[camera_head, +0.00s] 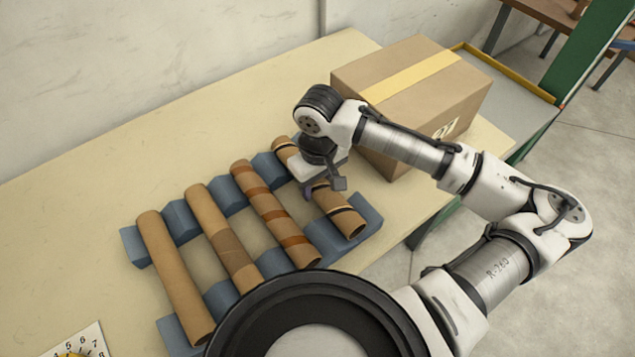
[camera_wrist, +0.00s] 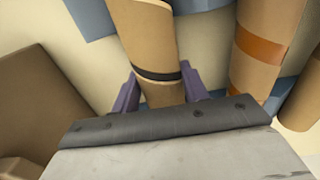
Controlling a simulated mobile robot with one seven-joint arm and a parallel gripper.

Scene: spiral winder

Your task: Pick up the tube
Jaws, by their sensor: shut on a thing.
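Several brown cardboard tubes lie side by side on blue cradles on the table. The rightmost tube (camera_head: 341,213) has dark bands, and my gripper (camera_head: 322,188) is over its middle, hiding part of it. In the wrist view this tube (camera_wrist: 148,38) runs between the two purple fingers of my gripper (camera_wrist: 160,92), with a black band just beyond them. The fingers are shut on it. Whether the tube is clear of its cradle I cannot tell. Its neighbour, a tube with orange-brown bands (camera_head: 268,205), also shows in the wrist view (camera_wrist: 265,45), apart from the fingers.
A closed cardboard box (camera_head: 415,85) with yellow tape stands close behind and right of my gripper. The blue cradles (camera_head: 358,207) hold the tubes at both ends. A dial card (camera_head: 85,343) lies at the lower left. The table's left part (camera_head: 70,220) is clear.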

